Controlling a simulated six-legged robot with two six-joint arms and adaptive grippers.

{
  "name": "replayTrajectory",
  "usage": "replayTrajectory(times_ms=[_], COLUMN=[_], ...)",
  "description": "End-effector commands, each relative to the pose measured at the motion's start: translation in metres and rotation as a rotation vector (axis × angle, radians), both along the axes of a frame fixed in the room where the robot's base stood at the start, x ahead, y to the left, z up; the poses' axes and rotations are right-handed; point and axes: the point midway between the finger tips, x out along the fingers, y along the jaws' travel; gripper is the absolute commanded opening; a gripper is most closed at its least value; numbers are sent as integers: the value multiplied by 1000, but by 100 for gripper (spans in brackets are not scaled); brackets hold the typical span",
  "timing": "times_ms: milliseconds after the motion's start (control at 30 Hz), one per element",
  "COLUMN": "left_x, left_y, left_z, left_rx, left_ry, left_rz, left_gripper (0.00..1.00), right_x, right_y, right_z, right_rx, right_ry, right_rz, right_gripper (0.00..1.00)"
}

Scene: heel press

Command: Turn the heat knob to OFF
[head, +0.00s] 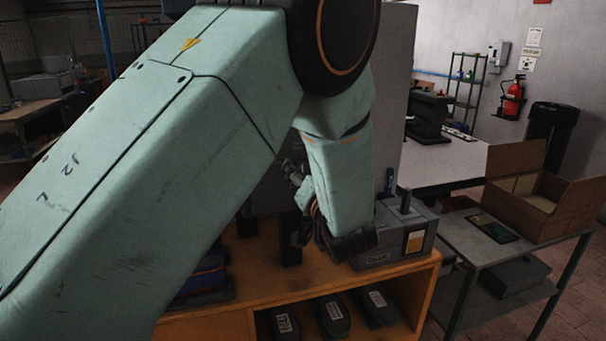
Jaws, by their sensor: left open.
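My left arm crosses the view from the left and covers much of the middle. My left gripper (302,205) shows partly, left of the arm's wrist, as small dark and metal parts. It is open, and I see nothing held in it. A tall grey machine body (396,105) stands behind the arm, mostly hidden; I cannot tell whether it is the press. I cannot make out the heat knob or its setting. Whether the gripper touches anything is hidden. My right gripper is not in view.
An orange wooden bench (300,292) stands below the gripper, with dark labelled items (335,315) on its lower shelf. A grey box (400,250) with an upright handle stands at its right end. A grey side table (462,238) holds an open cardboard box (550,218).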

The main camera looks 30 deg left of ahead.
Motion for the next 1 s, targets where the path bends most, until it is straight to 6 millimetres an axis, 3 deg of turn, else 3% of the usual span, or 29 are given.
replayTrajectory(times_ms=[167, 800, 1000], left_x=[-1, 1, 1], left_y=[-1, 0, 0], left_z=[1, 0, 0], left_rx=[1, 2, -10], left_ry=[-1, 0, -14], left_rz=[-1, -2, -3], left_gripper=[57, 4, 4], right_x=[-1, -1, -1], right_y=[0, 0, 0], right_z=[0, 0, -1], right_rx=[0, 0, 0], right_ry=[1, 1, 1], right_rz=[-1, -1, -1], right_gripper=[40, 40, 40])
